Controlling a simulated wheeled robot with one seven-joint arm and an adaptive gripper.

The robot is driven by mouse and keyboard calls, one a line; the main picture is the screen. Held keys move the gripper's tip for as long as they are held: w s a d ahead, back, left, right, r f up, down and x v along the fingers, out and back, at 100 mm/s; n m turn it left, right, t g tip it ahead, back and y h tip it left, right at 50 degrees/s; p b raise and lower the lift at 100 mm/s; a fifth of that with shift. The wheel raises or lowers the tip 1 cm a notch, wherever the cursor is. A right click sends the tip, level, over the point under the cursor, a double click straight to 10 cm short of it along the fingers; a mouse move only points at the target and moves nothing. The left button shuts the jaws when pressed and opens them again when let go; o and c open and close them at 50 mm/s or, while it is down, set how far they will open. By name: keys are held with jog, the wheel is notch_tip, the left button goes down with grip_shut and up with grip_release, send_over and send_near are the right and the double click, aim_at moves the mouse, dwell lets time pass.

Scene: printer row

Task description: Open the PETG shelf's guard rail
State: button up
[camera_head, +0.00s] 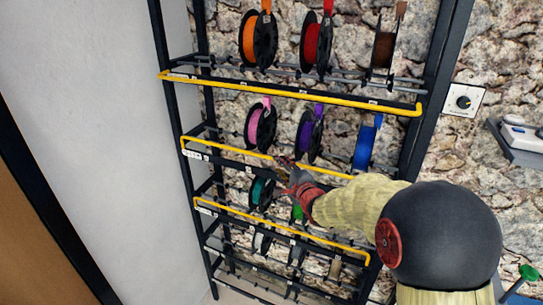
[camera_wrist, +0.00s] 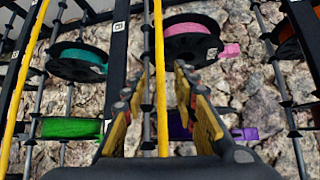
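A black rack carries several shelves with yellow guard rails: a top rail (camera_head: 290,92), a middle rail (camera_head: 225,147) and a lower rail (camera_head: 290,229). White labels sit at their left ends, too small to read, so I cannot tell which shelf is PETG. My gripper (camera_head: 291,174) is at the middle rail, hiding part of it. In the wrist view my gripper (camera_wrist: 161,88) is open, with this yellow rail (camera_wrist: 159,40) running between its two yellow-padded fingers. Gaps show on both sides of the rail. The rail stands raised across the shelf front.
Spools hang behind the rails: pink (camera_head: 260,125), purple (camera_head: 309,133) and blue (camera_head: 367,145) on the middle shelf, teal (camera_head: 262,191) below. A wall dial (camera_head: 463,101) and a small ledge (camera_head: 518,150) are at the right. A plain wall stands left.

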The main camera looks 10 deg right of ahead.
jog(key=p+x, duration=0.1)
jog(key=x, duration=0.6)
jog(key=shift+s, duration=0.1)
jog(key=shift+c, duration=0.3)
grip_shut()
